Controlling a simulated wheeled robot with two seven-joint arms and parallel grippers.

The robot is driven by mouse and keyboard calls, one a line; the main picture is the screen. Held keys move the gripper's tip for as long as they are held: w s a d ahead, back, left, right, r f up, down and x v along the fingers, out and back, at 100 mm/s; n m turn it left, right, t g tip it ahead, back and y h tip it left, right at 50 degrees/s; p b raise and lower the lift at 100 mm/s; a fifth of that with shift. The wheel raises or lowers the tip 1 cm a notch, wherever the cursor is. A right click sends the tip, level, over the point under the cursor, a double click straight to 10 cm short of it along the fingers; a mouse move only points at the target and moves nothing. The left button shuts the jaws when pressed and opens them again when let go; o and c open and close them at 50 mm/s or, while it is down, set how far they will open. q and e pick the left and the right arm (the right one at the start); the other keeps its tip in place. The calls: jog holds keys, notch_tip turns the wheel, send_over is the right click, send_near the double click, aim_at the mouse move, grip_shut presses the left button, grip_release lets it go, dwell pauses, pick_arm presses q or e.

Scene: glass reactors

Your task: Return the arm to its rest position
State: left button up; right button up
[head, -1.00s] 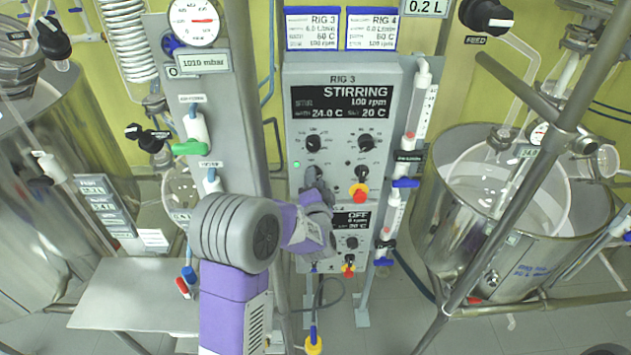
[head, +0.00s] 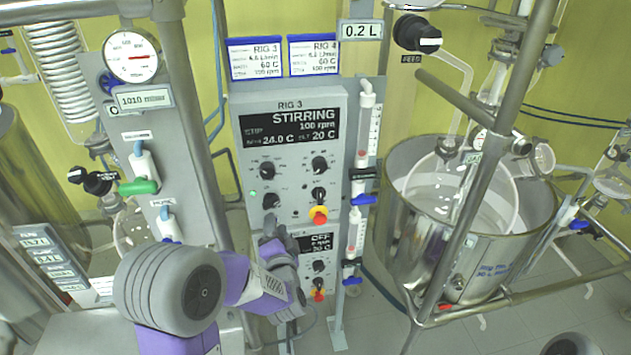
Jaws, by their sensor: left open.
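My left arm comes up from the bottom of the head view, purple and grey. Its left gripper (head: 272,229) is in front of the lower part of the RIG 3 control box (head: 290,95), just below that box's lower left knob. It is open, and I see nothing between its fingers. The gripper is small and partly hidden by its own wrist, so I cannot tell whether it touches the panel. The RIG 3 display reads STIRRING, 100 rpm. My right gripper is out of view.
A lower control box (head: 322,243) reading OFF hangs under RIG 3, partly behind my arm. A post with a pressure gauge (head: 131,57) and a green-handled valve (head: 139,187) stands left. A steel vessel (head: 410,260) with a glass bowl and slanting frame bars fills the right.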

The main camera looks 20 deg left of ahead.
pick_arm(q)
jog(key=s+d+f+n+g+h+b, duration=0.1)
jog(key=s+d+f+g+h+b, duration=0.25)
jog(key=f, duration=0.95)
jog(key=s+d+f+n+g+h, duration=0.15)
jog(key=d+f+h, duration=0.35)
jog(key=f, duration=0.8)
jog(key=s+d+f+n+g+h+b, duration=0.1)
jog(key=s+d+f+n+g+h, duration=0.1)
jog(key=s+d+f+g, duration=0.3)
jog(key=s+d+f+n+g+h+b, duration=0.1)
jog(key=s+d+f+n+g+h, duration=0.2)
jog(key=s+d+f, duration=0.4)
jog(key=s+f+n+g, duration=0.1)
jog(key=s+f, duration=0.4)
jog(key=s, duration=0.2)
jog(key=shift+d+g, duration=0.2)
jog(key=shift+g, duration=0.2)
